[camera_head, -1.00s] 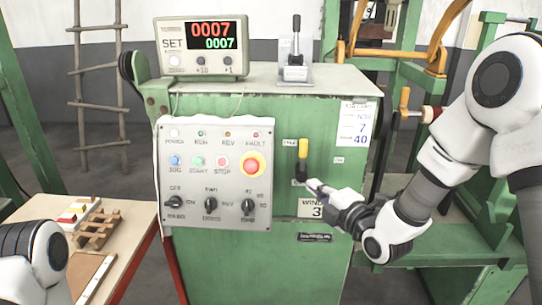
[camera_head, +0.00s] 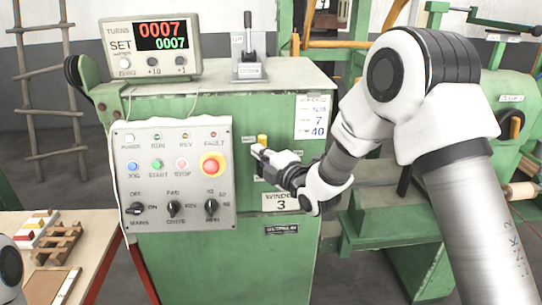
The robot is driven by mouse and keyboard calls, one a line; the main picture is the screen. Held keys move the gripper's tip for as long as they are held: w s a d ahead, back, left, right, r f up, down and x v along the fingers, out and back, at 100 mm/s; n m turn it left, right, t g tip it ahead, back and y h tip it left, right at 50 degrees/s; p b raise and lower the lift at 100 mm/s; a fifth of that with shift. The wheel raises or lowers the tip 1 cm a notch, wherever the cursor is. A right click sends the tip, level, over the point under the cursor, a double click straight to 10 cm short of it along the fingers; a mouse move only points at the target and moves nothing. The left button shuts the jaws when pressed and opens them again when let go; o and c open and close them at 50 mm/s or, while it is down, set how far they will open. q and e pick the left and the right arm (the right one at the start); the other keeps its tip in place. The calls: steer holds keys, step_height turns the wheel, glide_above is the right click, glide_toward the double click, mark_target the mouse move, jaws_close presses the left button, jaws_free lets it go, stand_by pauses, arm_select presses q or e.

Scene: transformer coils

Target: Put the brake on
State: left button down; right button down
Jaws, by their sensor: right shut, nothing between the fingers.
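A yellow-handled lever (camera_head: 262,140) sits on the front of the green winding machine (camera_head: 262,245), right of the control panel. Its yellow top points up; its lower part is hidden behind my right gripper. My right gripper (camera_head: 257,150) is shut and empty, its tips at or just in front of this lever; I cannot tell whether they touch. A black-handled lever (camera_head: 248,35) stands upright on a grey plate on the machine's top. The small labels by both levers are too small to read. My left gripper is out of view; only part of my left arm shows.
The control panel (camera_head: 130,218) carries buttons, knobs and a red stop button (camera_head: 212,166) close left of my right gripper. A counter box (camera_head: 152,48) stands on the machine. A wooden table (camera_head: 98,238) with small parts is at lower left. Green framework stands at right.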

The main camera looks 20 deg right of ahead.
steer(key=shift+x, duration=0.85)
steer(key=shift+d+m+b, duration=0.2)
steer(key=shift+m+b, duration=0.1)
steer(key=shift+b, duration=0.2)
steer(key=s+d+f+m+t+h+b, duration=0.2)
steer(key=d+m+t+b, duration=0.3)
steer(key=m+b, duration=0.7)
steer(key=shift+d+f+t+h+b, duration=0.3)
steer(key=shift+d+f+h+b, duration=0.35)
steer(key=shift+d+b, duration=1.05)
steer(key=shift+s+a+r+b, duration=0.1)
steer(key=shift+a+b, duration=0.4)
